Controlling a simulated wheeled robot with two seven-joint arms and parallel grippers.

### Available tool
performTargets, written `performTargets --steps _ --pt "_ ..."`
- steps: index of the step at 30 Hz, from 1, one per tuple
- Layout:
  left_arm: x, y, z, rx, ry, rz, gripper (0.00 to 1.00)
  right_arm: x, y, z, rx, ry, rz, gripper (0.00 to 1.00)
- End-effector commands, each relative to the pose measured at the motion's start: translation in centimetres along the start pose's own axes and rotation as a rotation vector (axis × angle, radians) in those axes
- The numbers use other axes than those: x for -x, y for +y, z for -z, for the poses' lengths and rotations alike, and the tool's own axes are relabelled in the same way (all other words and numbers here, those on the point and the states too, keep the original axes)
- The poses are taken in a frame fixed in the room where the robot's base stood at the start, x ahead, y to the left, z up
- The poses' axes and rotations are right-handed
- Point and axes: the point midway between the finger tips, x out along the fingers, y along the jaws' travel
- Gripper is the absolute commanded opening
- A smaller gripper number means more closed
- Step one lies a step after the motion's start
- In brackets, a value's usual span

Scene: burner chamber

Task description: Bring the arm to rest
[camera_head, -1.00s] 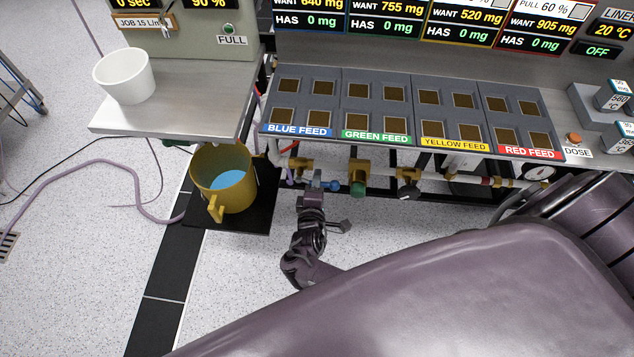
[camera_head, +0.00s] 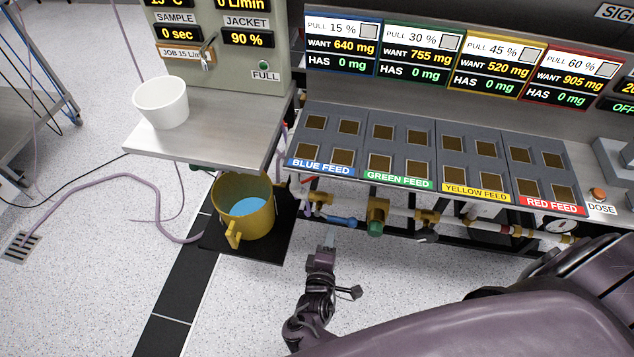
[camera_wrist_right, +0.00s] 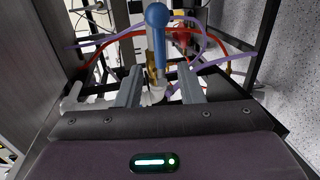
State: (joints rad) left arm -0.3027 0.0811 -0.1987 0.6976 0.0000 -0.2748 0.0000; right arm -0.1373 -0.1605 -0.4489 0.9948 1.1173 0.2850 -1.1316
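My right gripper (camera_head: 328,238) hangs below the front of the feed bench in the head view, at the end of my purple arm. In the right wrist view its two fingers (camera_wrist_right: 161,90) stand apart, with nothing held between them. A blue valve handle (camera_wrist_right: 158,50) stands beyond the fingers, near the middle of that view. It also shows on the pipework under the blue feed in the head view (camera_head: 341,220), just above the gripper. My left gripper is not in view.
A yellow pot (camera_head: 262,222) with blue liquid sits on a black mat (camera_head: 278,247), left of the gripper. A white cup (camera_head: 161,103) stands on the metal shelf (camera_head: 222,135). Hoses and pipes crowd the right wrist view. The speckled floor (camera_head: 255,315) left of my arm is clear.

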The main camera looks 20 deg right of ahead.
Motion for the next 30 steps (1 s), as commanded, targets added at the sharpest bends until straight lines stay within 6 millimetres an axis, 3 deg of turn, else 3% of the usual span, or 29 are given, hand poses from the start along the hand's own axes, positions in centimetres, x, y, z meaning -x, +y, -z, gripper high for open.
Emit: performTargets --steps 5,8,11,14,18,21,24,27,30 --pt "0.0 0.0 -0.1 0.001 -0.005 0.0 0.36 0.0 0.0 0.0 -0.001 0.001 0.001 0.34" --pt "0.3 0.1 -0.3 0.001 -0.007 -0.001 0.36 0.0 -1.1 -0.4 -0.02 0.014 0.036 0.34" --pt "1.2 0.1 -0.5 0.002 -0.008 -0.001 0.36 0.3 -4.5 -1.6 -0.095 0.047 0.153 0.34" --pt "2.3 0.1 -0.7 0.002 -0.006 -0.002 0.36 1.8 -10.2 -4.2 -0.22 0.061 0.362 0.34" --pt "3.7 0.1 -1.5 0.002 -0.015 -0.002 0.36 6.4 -18.4 -9.5 -0.411 -0.017 0.706 0.34" --pt "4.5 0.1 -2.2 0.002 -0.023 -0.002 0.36 10.6 -22.6 -13.5 -0.523 -0.13 0.918 0.34" --pt "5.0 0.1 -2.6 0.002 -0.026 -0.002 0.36 14.7 -25.1 -16.9 -0.604 -0.255 1.079 0.34" --pt "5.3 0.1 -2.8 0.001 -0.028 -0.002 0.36 17.7 -26.4 -19.4 -0.658 -0.356 1.184 0.34" --pt "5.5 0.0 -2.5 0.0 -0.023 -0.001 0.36 19.5 -27.1 -20.6 -0.686 -0.419 1.241 0.34"
